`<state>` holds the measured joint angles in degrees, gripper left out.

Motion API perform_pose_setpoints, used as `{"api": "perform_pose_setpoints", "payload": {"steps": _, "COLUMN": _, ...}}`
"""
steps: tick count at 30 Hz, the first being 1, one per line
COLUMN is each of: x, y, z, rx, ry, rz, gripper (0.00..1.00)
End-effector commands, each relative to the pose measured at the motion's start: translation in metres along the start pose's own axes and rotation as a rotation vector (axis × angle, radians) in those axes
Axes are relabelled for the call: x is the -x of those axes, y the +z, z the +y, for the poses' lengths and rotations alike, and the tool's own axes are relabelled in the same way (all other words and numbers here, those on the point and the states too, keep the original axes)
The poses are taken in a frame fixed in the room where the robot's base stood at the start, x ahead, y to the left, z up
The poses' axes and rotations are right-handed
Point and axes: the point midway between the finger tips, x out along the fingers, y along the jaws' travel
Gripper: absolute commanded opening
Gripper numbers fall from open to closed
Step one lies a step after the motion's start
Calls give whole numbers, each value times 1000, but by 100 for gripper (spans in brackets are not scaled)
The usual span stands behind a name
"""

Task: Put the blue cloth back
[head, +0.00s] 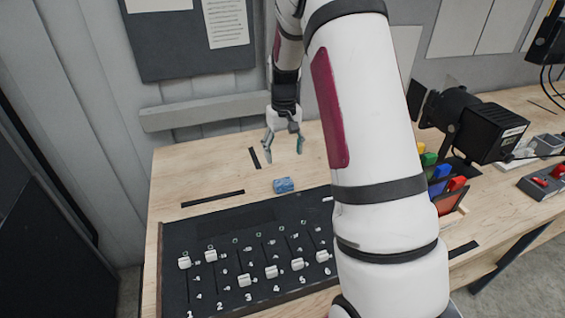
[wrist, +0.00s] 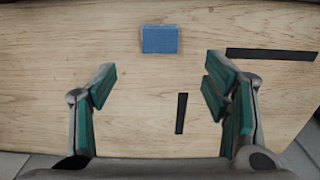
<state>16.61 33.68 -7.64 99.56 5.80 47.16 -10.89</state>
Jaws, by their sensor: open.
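The blue cloth (head: 284,185) is a small folded block lying on the wooden table, just behind the black slider panel. In the wrist view the blue cloth (wrist: 160,39) lies flat near the top edge, beyond the fingertips and between their lines. My gripper (head: 283,150) is open and empty above the table, behind the cloth. The fingers do not touch the cloth.
The slider panel (head: 240,222) with numbered faders fills the table front. Black tape strips (head: 212,198) mark the wood. A black lamp (head: 482,128), a rack of coloured pieces (head: 452,200) and a red-button box (head: 545,181) stand at right. A wall ledge (head: 200,113) runs behind.

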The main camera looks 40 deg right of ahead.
Motion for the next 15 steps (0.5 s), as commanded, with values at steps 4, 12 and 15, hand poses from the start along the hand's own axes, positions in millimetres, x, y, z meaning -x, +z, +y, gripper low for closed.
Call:
{"api": "perform_pose_setpoints", "payload": {"steps": 4, "x": 14, "y": 2, "z": -3, "rx": 3, "ry": -1, "rz": 8, "gripper": 69}}
{"api": "perform_pose_setpoints", "payload": {"steps": 12, "x": 99, "y": 44, "z": -45, "rx": 52, "ry": -20, "rz": 106, "gripper": 69}}
{"api": "perform_pose_setpoints", "payload": {"steps": 15, "x": 133, "y": 72, "z": -63, "rx": 80, "ry": -29, "rz": 153, "gripper": 69}}
